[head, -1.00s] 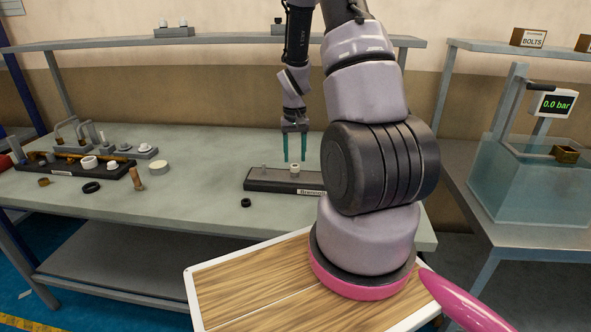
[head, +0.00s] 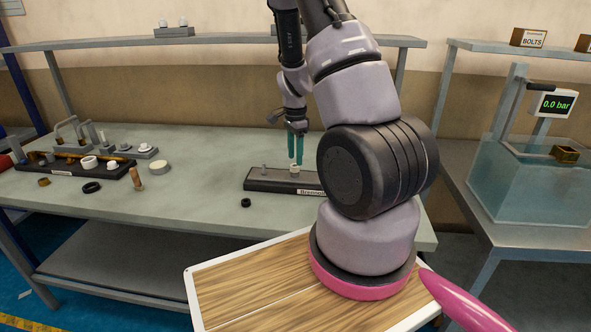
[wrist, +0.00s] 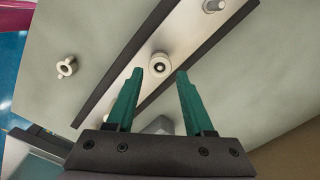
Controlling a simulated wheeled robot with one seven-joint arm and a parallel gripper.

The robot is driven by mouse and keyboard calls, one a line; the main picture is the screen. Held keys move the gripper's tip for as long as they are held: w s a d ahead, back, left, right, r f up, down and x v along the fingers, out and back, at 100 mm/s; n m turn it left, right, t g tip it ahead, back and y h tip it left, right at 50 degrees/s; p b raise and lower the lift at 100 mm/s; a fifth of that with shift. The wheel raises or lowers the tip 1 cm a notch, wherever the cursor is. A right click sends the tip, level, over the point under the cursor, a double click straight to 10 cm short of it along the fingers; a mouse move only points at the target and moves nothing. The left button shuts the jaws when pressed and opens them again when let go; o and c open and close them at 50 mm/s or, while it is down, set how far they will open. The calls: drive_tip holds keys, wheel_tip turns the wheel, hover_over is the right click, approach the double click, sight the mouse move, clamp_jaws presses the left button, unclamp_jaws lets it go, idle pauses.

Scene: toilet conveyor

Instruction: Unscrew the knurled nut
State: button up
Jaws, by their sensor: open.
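A pale round fitting (head: 294,169) stands upright on the dark-edged fixture strip (head: 262,182); it looks like the knurled nut, though its knurling is too small to make out. In the wrist view the same round piece (wrist: 160,64), with a dark centre, lies just beyond and between the fingertips. My gripper (head: 296,161) points down over it, with its green fingers open; in the wrist view the open fingers (wrist: 160,72) show a clear gap and hold nothing. Whether the fingertips are level with the piece cannot be told.
A short grey peg (head: 264,169) stands on the same strip, left of the fitting. A small dark ring (head: 245,202) lies on the bench in front. A rack of parts (head: 75,168) is at the left; a water tank (head: 540,185) is at the right.

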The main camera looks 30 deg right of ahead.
sight(295, 165)
drive_tip(key=shift+f, duration=0.2)
drive_tip(key=shift+f, duration=1.35)
clamp_jaws()
drive_tip(key=n, duration=0.5)
drive_tip(key=shift+w+r+n, duration=0.1)
drive_tip(key=shift+n, duration=0.6)
drive_tip(key=n, duration=0.3)
drive_tip(key=shift+n, duration=0.4)
